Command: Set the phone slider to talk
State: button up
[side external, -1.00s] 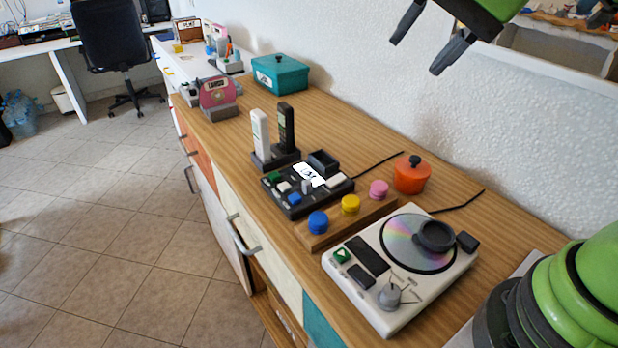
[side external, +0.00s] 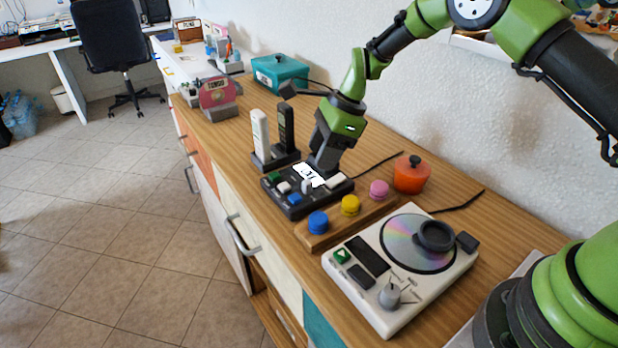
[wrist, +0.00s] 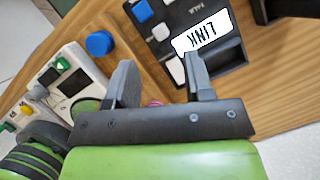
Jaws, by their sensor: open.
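The black phone console (side external: 292,208) lies on the wooden counter, with coloured buttons, a lit white display (side external: 308,174) and a small grey upright knob (side external: 307,187) that may be the slider. In the wrist view the console (wrist: 187,14) is partly cut off; its display (wrist: 205,35) reads LINK, upside down. I cannot make out a talk mark. My gripper (side external: 322,168) is low over the console's back edge and hides the black raised part there. In the wrist view my gripper (wrist: 160,82) is open and empty, one finger over the console's edge beside a white button.
A white and a black handset stand in a dock (side external: 275,158) close behind the console. A wooden block (side external: 334,229) with blue, yellow and pink knobs lies in front. A white disc player (side external: 400,310) and an orange pot (side external: 411,178) are to the right.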

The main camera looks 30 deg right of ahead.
aim_at(307, 181)
jog(key=x, duration=0.7)
grip_shut()
